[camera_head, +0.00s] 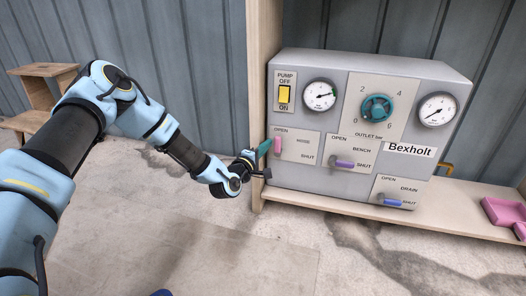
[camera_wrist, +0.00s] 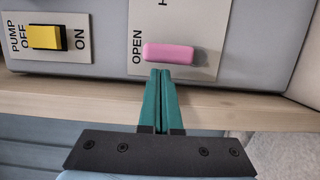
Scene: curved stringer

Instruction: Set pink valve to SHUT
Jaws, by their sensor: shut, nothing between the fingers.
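The pink valve handle (camera_head: 277,145) is on the lower left of the grey panel, upright below the word OPEN, with SHUT to its lower right. In the wrist view the picture is turned and the pink handle (camera_wrist: 168,53) lies lengthwise across it, close to OPEN. My gripper (camera_head: 266,147) has teal fingers and is just left of the handle in the head view. In the wrist view its closed fingertips (camera_wrist: 160,73) are just below the handle's long side, with nothing between them. I cannot tell whether they touch the handle.
A purple BENCH handle (camera_head: 343,164) and blue DRAIN handle (camera_head: 392,203) lie sideways toward SHUT. A teal outlet knob (camera_head: 377,108) and yellow pump switch (camera_head: 284,94) are above. A wooden post (camera_head: 262,60) stands left of the panel. A pink object (camera_head: 503,212) lies right.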

